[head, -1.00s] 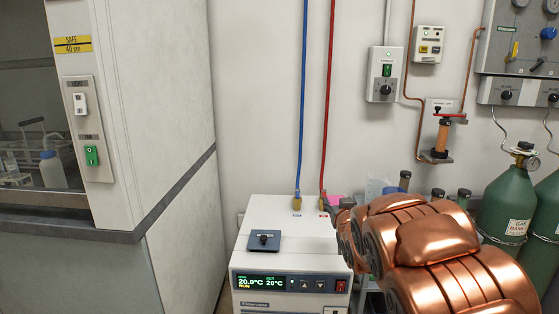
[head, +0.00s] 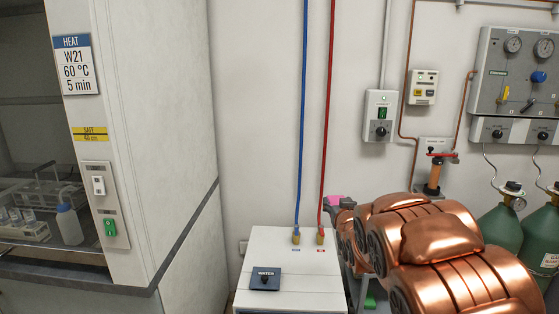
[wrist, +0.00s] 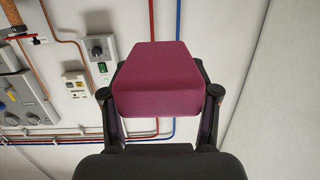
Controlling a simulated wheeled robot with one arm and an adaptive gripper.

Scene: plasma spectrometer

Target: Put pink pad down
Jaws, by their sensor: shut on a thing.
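The pink pad (wrist: 157,80) is a thick magenta block with rounded edges. In the wrist view it sits between the two dark fingers of my gripper (wrist: 160,108), which is shut on it. In the head view only a small pink piece of the pad (head: 335,199) shows at the end of my copper-coloured arm. There my gripper (head: 340,204) is mostly hidden by the arm. The pad is held up near the wall, to the right of the red hose.
A white chiller (head: 290,262) with a blue hose (head: 302,120) and a red hose (head: 328,120) stands below left. A fume hood (head: 75,215) is at the left. Green gas cylinders (head: 540,235) and a wall panel (head: 515,75) are at the right.

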